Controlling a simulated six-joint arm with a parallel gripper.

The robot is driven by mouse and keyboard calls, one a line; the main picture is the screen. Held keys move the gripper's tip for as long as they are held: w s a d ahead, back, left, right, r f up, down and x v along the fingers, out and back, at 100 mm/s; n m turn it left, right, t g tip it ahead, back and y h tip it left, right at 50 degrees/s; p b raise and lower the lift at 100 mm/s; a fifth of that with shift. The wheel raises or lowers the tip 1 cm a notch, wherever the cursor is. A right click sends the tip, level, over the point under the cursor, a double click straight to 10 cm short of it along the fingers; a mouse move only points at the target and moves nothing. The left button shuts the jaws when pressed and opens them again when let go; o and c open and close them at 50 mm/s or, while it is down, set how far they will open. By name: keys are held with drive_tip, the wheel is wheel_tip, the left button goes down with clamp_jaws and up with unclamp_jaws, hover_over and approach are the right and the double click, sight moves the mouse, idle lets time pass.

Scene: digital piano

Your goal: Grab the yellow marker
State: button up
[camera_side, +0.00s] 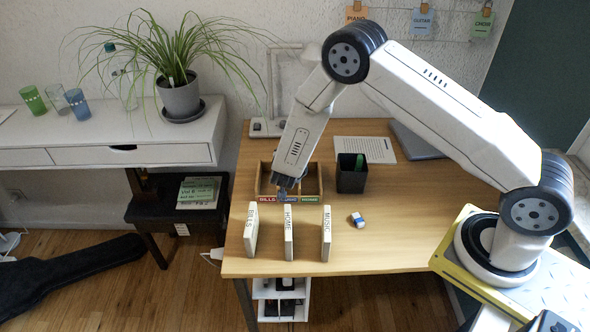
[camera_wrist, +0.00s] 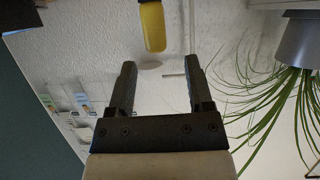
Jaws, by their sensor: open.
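A yellow, round-ended object, which looks like the yellow marker (camera_wrist: 153,28), shows at the top edge of the wrist view and is cut off there. I cannot make out the yellow marker in the side view. My gripper (camera_wrist: 160,64) is open, with nothing between its two dark fingers. In the side view my gripper (camera_side: 286,186) points down at the left part of the wooden divided box (camera_side: 312,165) and covers part of it.
A black pen cup (camera_side: 351,180) holding a green marker (camera_side: 360,161) stands right of the box. Three upright blocks (camera_side: 252,232), labelled BILLS, HOME and MUSIC, stand in front. A small blue-and-white eraser (camera_side: 357,220) lies nearby. The desk's right front (camera_side: 400,235) is clear.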

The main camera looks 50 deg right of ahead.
drive_tip(key=shift+f, duration=0.25)
drive_tip(key=shift+f, duration=0.9)
drive_tip(key=shift+w+d+f, duration=0.45)
drive_tip(key=shift+d+f, duration=0.05)
drive_tip(key=shift+f, duration=0.15)
drive_tip(key=shift+w+d+f, duration=0.45)
drive_tip(key=shift+d+f, duration=0.05)
drive_tip(key=shift+f, duration=0.15)
clamp_jaws()
